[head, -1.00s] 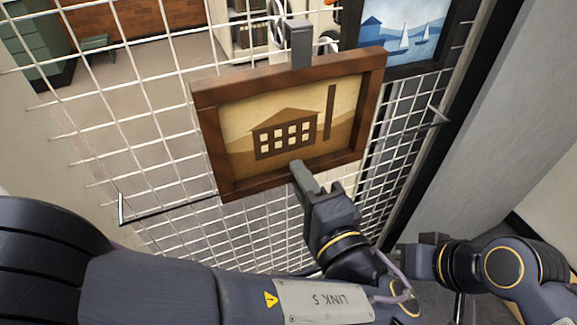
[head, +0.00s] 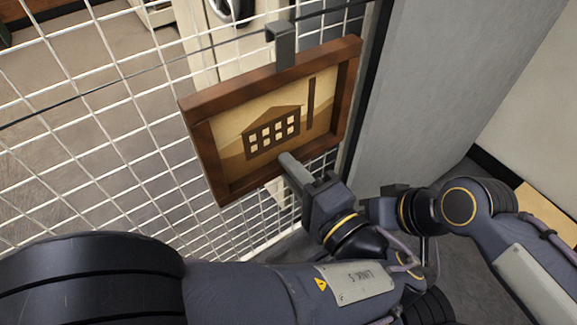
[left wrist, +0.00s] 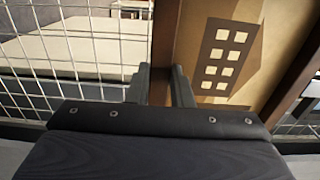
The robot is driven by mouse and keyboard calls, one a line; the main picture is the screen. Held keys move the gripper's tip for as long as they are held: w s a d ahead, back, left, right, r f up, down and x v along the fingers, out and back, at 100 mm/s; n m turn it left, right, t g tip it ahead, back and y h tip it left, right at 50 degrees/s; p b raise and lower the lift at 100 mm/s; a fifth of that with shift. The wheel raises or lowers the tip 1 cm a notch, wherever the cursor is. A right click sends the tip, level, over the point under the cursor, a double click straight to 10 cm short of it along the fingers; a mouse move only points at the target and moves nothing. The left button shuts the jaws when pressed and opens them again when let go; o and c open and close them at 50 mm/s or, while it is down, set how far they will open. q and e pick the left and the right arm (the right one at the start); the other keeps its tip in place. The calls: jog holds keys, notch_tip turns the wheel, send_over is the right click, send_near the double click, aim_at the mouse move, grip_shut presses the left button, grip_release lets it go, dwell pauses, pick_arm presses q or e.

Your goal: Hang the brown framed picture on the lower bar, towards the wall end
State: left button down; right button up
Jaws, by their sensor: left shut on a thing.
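The brown framed picture (head: 230,184) shows a dark building with pale windows on a tan ground. It hangs tilted in front of the mesh, with a grey hook (head: 284,45) on its top edge. My left gripper (head: 288,168) is shut on the lower edge of the frame. In the left wrist view the fingers (left wrist: 161,88) stand either side of the brown frame edge (left wrist: 165,40). A thin dark bar (head: 130,80) crosses the mesh and passes close to the hook. I cannot tell whether the hook touches it. My right gripper (head: 385,203) is partly hidden behind my left wrist.
The white wire mesh (head: 90,150) fills the left and middle. A grey wall (head: 450,80) stands close to the right of the picture, beyond a black edge. The mesh to the left of the picture is clear.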

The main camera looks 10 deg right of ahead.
aim_at(276, 153)
pick_arm(q)
jog(key=shift+w+d+f, duration=0.1)
jog(key=shift+p+x, duration=0.3)
jog(key=shift+x, duration=1.6)
jog(key=shift+w, duration=0.2)
jog(key=shift+w+a, duration=0.25)
jog(key=shift+w, duration=0.1)
jog(key=shift+w+a, duration=0.15)
jog(key=shift+w, duration=0.15)
jog(key=shift+b+x, duration=0.35)
jog(key=shift+x, duration=1.15)
